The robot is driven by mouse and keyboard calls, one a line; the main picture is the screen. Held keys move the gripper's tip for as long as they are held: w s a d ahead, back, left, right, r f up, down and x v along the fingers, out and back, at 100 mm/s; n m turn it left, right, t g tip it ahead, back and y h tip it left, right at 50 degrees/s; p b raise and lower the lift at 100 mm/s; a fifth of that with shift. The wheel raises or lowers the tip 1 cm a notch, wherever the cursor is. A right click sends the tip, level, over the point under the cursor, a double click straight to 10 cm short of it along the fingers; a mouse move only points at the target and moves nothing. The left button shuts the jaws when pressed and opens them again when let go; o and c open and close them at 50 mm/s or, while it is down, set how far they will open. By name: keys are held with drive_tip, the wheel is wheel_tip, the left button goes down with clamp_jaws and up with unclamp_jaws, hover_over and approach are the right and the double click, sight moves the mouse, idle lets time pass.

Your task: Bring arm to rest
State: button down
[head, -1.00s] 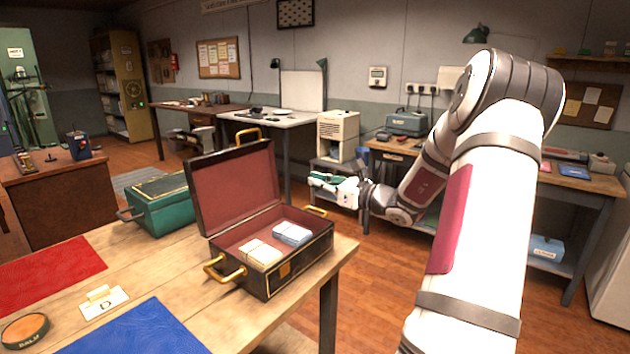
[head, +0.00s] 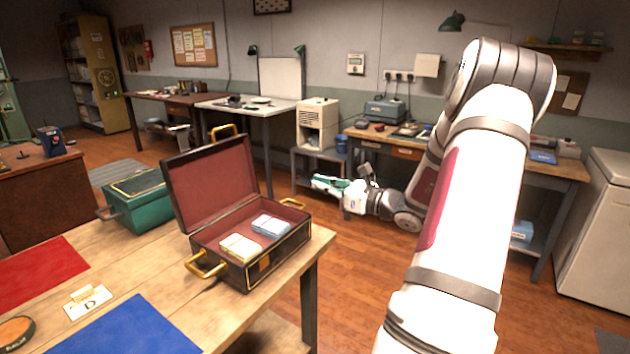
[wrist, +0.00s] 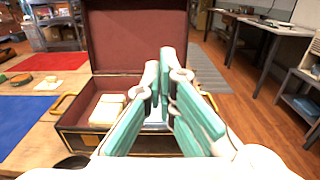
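My arm reaches forward on the right side of the head view, bent at the elbow. My gripper (head: 325,183), with teal finger pads, hangs over the floor beyond the right end of the table. It is clear of the open case. In the wrist view my gripper (wrist: 166,70) shows a narrow gap between its fingers, with nothing held. The open dark case (head: 262,272) with red lining stands on the wooden table. It holds a cream stack (head: 240,247) and a blue stack (head: 271,225). In the wrist view the fingers partly hide the case (wrist: 75,142).
The wooden table (head: 215,325) carries a green box (head: 140,205), a red mat (head: 35,270), a blue mat (head: 125,325) and a card (head: 87,302). A workbench (head: 560,172) and a white cabinet (head: 605,240) stand behind and right of my arm. Floor between is open.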

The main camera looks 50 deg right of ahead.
drive_tip(key=shift+s, duration=0.35)
idle(0.3)
drive_tip(key=a+r+n+g+y+p, duration=0.15)
drive_tip(key=a+n+g, duration=0.3)
drive_tip(key=a, duration=0.55)
drive_tip(key=a+r+n+g+y, duration=0.25)
drive_tip(key=a+n, duration=0.35)
drive_tip(key=a, duration=0.5)
drive_tip(key=a+r+n+g+y, duration=0.1)
drive_tip(key=a+n+g+y, duration=0.25)
drive_tip(key=a+n, duration=0.45)
drive_tip(key=s+a+r+n+g+h+p, duration=0.25)
drive_tip(key=s+a+n+g+h, duration=0.3)
drive_tip(key=s+a+n, duration=0.75)
drive_tip(key=s+d+r+n+t+h, duration=0.1)
drive_tip(key=s+r+n+t+h, duration=0.1)
drive_tip(key=s, duration=0.5)
drive_tip(key=shift+s+n+h, duration=0.35)
drive_tip(key=shift+n+h, duration=0.25)
drive_tip(key=shift+n, duration=0.25)
